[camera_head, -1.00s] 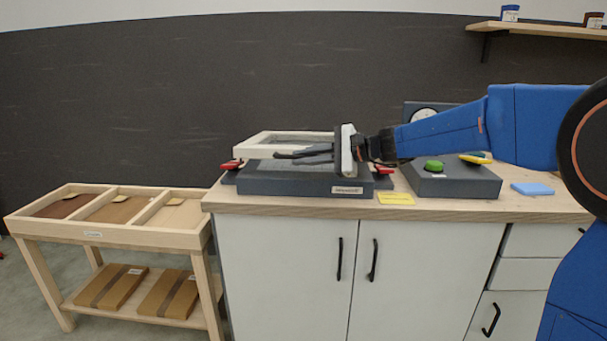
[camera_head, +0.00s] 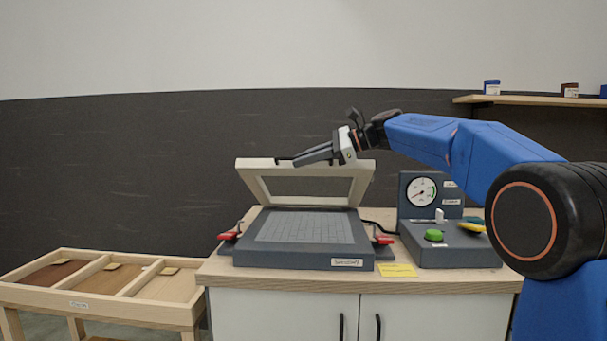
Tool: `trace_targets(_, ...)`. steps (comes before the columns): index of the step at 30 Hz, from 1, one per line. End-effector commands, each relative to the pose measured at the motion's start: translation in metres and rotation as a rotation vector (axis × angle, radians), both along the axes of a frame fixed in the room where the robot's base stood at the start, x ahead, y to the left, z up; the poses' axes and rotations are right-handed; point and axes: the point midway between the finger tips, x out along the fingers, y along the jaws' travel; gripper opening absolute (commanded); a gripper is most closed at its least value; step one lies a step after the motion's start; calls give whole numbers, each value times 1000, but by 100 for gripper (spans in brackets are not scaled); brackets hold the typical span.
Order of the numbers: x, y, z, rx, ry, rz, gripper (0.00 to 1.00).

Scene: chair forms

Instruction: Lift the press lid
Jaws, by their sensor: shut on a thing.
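The press lid (camera_head: 254,186) is a pale frame with an open middle. It stands tilted up at the back of the press, its front edge raised well above the base. The dark grey press base (camera_head: 290,258) lies on the counter with its gridded bed (camera_head: 305,227) uncovered. My gripper (camera_head: 283,161) is shut at the lid's raised top edge, its dark fingers lying along that edge from the right. The exact grip on the edge is partly hidden by the fingers.
Red clamps (camera_head: 228,236) sit at both sides of the press. A control box (camera_head: 450,246) with a gauge (camera_head: 421,192) and green button (camera_head: 434,235) stands to the right. A yellow note (camera_head: 397,270) lies in front. A divided wooden cart (camera_head: 97,309) stands at left.

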Motion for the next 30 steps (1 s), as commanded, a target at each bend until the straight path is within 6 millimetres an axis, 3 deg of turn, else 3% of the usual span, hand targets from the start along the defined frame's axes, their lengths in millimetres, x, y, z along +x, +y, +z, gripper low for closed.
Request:
trace_targets(9, 10, -1, 13, 0, 35, 0, 0)
trace_targets(21, 10, -1, 14, 1, 38, 0, 0)
trace_targets(22, 10, -1, 14, 1, 38, 0, 13)
trace_targets(23, 10, -1, 14, 1, 38, 0, 18)
trace_targets(30, 10, -1, 14, 1, 38, 0, 18)
